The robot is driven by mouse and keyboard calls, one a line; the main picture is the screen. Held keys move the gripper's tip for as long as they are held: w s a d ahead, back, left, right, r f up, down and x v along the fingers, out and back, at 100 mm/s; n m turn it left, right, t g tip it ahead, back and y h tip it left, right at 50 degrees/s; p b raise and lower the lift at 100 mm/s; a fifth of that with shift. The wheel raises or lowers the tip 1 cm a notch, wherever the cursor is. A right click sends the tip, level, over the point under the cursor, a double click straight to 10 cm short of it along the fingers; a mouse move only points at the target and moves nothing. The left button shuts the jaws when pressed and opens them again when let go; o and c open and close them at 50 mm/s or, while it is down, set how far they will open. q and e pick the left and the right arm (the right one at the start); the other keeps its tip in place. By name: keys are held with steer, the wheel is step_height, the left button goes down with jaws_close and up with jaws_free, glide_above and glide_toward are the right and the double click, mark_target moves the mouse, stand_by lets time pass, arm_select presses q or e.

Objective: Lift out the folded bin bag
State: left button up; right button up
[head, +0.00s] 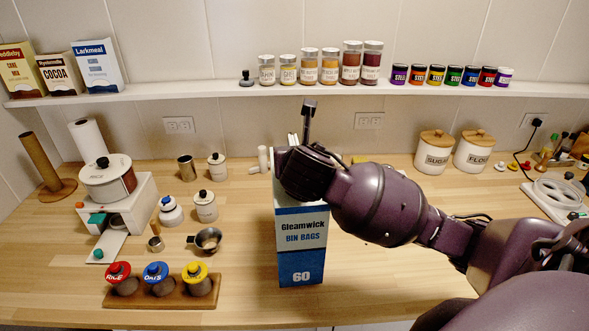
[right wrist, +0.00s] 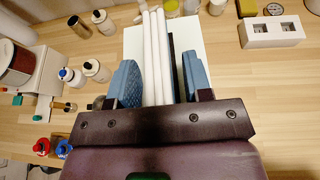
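The blue and white Gleamwick bin bags box (head: 301,245) stands upright on the wooden counter in the middle of the head view. My right gripper (head: 305,175) is over the top of the box and hides most of its opening. In the right wrist view, white folded bin bags (right wrist: 153,50) stand side by side as upright folds between the two blue finger pads of my right gripper (right wrist: 158,75). The fingers are apart, with a dark gap between the folds and the right pad. My left gripper is not in view.
A rack of jars with red, blue and yellow lids (head: 160,288) and a small pan (head: 206,239) are left of the box. Canisters (head: 435,152) stand at the back right. A shelf (head: 220,94) with jars runs behind. Counter left of the box is partly clear.

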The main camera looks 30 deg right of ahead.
jaws_close()
step_height(320, 180, up, 20)
stand_by(0.7)
steer(key=shift+p, duration=0.4)
